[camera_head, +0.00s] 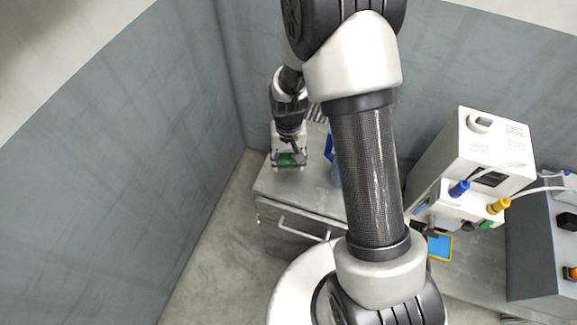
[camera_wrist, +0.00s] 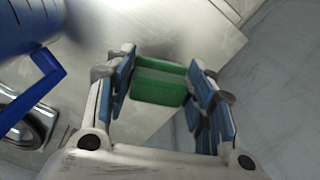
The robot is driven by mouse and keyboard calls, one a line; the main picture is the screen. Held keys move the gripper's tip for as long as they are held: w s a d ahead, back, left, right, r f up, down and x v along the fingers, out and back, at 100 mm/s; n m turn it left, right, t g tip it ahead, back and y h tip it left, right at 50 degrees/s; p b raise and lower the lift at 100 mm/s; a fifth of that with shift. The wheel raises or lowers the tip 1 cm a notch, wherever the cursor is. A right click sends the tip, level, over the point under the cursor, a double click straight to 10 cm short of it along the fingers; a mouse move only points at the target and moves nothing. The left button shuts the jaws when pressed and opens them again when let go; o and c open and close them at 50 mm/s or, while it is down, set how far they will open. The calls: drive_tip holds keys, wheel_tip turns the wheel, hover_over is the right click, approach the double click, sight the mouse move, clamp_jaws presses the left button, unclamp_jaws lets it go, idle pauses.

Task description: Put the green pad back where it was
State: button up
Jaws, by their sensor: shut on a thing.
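The green pad (camera_wrist: 158,84) is a small green block between the two fingers of my gripper (camera_wrist: 160,90) in the wrist view. My gripper is shut on it, with blue finger pads at both sides. In the head view the green pad (camera_head: 288,159) shows at the tip of my gripper (camera_head: 289,160), over the left end of the metal cabinet top (camera_head: 272,184). I cannot tell whether the pad touches the surface below.
A blue object with a handle (camera_wrist: 38,92) stands close at the left in the wrist view. In the head view a white machine (camera_head: 462,150) with blue and yellow plugs stands at the right, with a blue and yellow tray (camera_head: 440,246) near it. Grey walls enclose the left corner.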

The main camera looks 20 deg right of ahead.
sight(288, 163)
drive_tip(key=shift+f+b, duration=0.45)
drive_tip(key=shift+f, duration=1.25)
drive_tip(key=shift+f, duration=0.25)
drive_tip(key=o, duration=1)
drive_tip(key=shift+o, duration=0.2)
drive_tip(key=shift+r, duration=0.15)
